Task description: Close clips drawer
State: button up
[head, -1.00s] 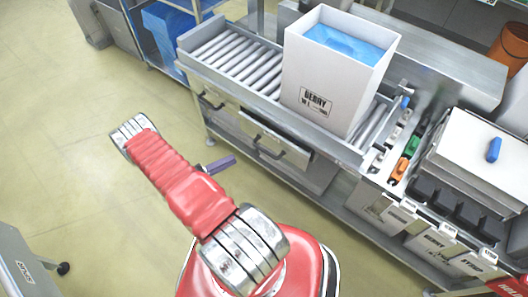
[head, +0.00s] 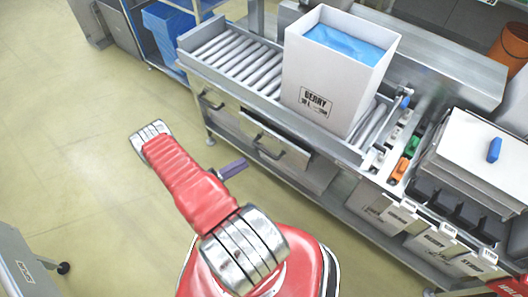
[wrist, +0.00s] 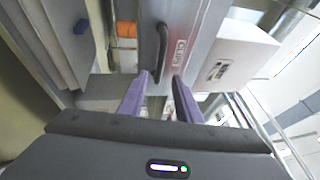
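The clips drawer (head: 293,157) is under the roller conveyor in the head view; its grey front seems to stand out from the frame. Its dark bar handle (head: 268,147) faces my arm. In the wrist view the drawer front (wrist: 190,25) carries a small label beside the dark handle (wrist: 162,45). My gripper (wrist: 163,77) has two purple fingers spread apart with nothing between them up close; the handle appears beyond the gap. In the head view my gripper (head: 234,168) is low, left of the drawer front and apart from it. The drawer's inside is hidden in the head view.
A white box (head: 330,85) with a blue liner stands on the roller conveyor (head: 235,62). Orange and green items (head: 400,168) lie at the right. Open floor (head: 90,130) is on the left.

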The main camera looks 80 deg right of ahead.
aim_at(264, 150)
jog(key=x, duration=1.1)
jog(key=shift+s+d+r, duration=0.1)
jog(key=shift+s+d, duration=0.05)
jog(key=shift+s, duration=0.05)
jog(key=shift+c, duration=0.5)
grip_shut()
